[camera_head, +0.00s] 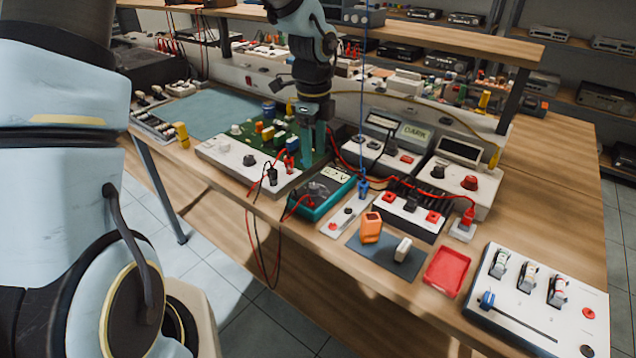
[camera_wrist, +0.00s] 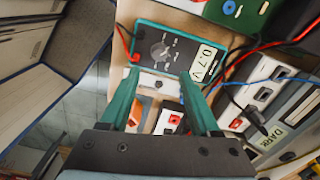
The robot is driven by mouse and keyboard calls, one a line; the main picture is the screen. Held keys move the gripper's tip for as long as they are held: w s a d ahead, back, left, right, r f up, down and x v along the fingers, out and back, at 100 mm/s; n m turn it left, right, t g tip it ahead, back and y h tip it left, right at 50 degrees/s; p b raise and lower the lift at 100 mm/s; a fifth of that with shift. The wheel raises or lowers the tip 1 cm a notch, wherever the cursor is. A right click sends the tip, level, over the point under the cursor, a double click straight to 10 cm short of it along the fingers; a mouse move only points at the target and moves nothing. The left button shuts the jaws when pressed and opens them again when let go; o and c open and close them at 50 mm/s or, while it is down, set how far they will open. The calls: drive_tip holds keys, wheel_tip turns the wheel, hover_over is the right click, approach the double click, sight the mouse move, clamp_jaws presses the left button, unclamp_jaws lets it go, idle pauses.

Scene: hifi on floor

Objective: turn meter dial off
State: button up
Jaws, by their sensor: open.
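The meter (camera_head: 314,208) is a teal box lying face up near the front edge of the bench. Its round grey dial (camera_head: 318,189) is partly hard to make out in the head view. The wrist view shows the dial (camera_wrist: 163,52) clearly, with marks around it, and a lit display (camera_wrist: 207,62) that seems to read 0.7 V. My gripper (camera_wrist: 160,78) has its two teal fingers apart and empty. In the head view my gripper (camera_head: 313,160) points down just behind the meter. In the wrist picture the fingertips lie just below the dial; contact cannot be told.
Red and black leads (camera_head: 268,180) run to the meter and hang over the bench edge. A green circuit board (camera_head: 265,152) lies to the left. A blue cable (camera_head: 364,120) hangs just right. A black-and-white unit (camera_head: 408,212) and red tray (camera_head: 446,271) stand further right.

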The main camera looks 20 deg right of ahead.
sight(314, 185)
wheel_tip(314, 185, down, 9)
drive_tip(key=shift+f+p, duration=0.1)
drive_tip(key=shift+p, duration=0.7)
clamp_jaws()
